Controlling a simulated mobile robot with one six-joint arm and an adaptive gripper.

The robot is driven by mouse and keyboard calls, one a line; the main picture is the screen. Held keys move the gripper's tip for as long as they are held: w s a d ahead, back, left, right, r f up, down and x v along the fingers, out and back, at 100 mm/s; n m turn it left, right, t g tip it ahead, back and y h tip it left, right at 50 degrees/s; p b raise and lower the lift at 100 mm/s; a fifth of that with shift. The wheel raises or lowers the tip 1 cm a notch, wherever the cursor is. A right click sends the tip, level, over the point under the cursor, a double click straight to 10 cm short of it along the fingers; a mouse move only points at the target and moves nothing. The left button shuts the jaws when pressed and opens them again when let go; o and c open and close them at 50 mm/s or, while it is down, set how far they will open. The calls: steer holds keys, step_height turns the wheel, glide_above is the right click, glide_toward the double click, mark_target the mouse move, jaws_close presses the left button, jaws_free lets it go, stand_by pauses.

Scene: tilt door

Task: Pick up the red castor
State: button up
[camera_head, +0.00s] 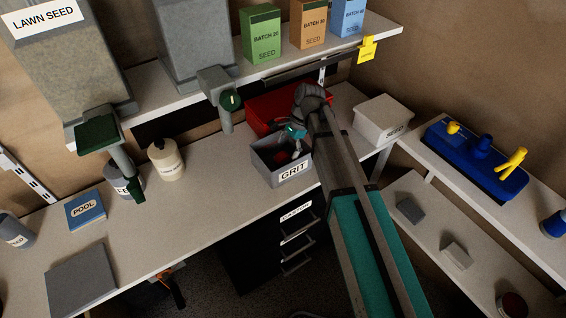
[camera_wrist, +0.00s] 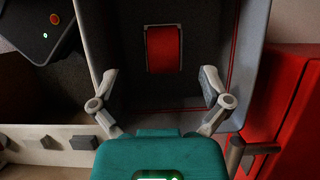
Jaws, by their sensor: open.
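The red castor (camera_wrist: 163,48) shows in the wrist view as a red block-like shape inside a dark-walled grey bin. The bin is labelled GRIT (camera_head: 294,171) in the head view and stands on the bench, where the castor is only a small dark red patch. My gripper (camera_wrist: 159,80) is open and empty, with one finger on each side below the castor in the wrist view. The fingers look apart from the castor; their exact height above it cannot be told. In the head view my gripper (camera_head: 297,132) is over the bin, partly hidden by my wrist.
A red box (camera_head: 262,108) stands right behind the bin; it shows at the right of the wrist view (camera_wrist: 300,125). A grey dispenser spout (camera_head: 225,112) hangs to the left. A white lidded box (camera_head: 382,118) stands to the right.

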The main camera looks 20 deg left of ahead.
mark_target(283, 155)
steer(key=shift+a+b+x, duration=0.1)
steer(key=shift+b+x, duration=1.1)
steer(key=shift+x, duration=0.1)
steer(key=shift+a+b+x, duration=0.15)
steer(key=shift+b+x, duration=1)
steer(key=shift+x, duration=0.2)
steer(key=shift+r, duration=0.15)
steer(key=c, duration=1.3)
steer(key=shift+s, duration=0.1)
steer(key=shift+r, duration=0.1)
steer(key=shift+c, duration=0.2)
